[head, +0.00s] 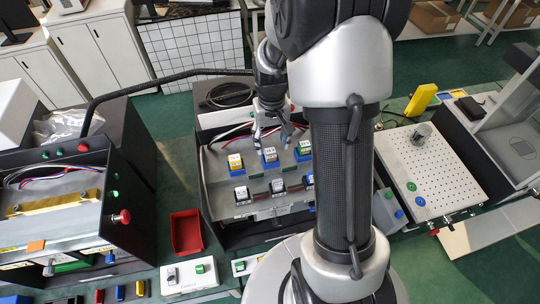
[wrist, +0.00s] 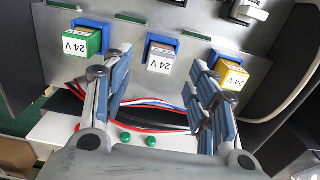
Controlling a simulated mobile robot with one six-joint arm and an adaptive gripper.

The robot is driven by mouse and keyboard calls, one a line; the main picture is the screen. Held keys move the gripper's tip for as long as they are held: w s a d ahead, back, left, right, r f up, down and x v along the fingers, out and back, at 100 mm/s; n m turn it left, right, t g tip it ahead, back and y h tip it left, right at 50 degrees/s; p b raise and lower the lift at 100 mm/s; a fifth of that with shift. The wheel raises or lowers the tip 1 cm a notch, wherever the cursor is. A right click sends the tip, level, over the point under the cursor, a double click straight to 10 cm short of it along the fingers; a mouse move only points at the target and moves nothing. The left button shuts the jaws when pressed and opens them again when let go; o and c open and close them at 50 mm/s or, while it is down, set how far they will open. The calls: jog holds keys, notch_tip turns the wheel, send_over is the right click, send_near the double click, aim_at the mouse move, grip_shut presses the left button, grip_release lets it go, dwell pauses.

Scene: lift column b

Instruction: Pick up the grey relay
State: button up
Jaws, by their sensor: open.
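The grey relay (wrist: 159,60) has a white "24 V" label and sits in a blue socket on the grey panel. In the head view the grey relay (head: 270,155) is the middle one of the far row. My gripper (wrist: 160,72) is open, one finger to each side of the grey relay in the wrist view, with nothing between them. In the head view my gripper (head: 272,128) is just behind the relay. I cannot tell the height gap between the fingertips and the relay.
A green relay (wrist: 82,42) and a yellow relay (wrist: 231,75) flank the grey one in blue sockets. Red and blue wires (wrist: 150,108) run behind the row. More devices (head: 242,194) stand in a nearer row. A red bin (head: 187,233) sits in front left.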

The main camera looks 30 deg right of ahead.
aim_at(270, 150)
jog(key=shift+w+f, duration=0.15)
jog(key=shift+f, duration=1.45)
jog(key=shift+w+f, duration=0.1)
jog(key=shift+f, duration=1.45)
jog(key=c, duration=1.1)
jog(key=shift+r, duration=0.15)
jog(key=shift+c, duration=0.2)
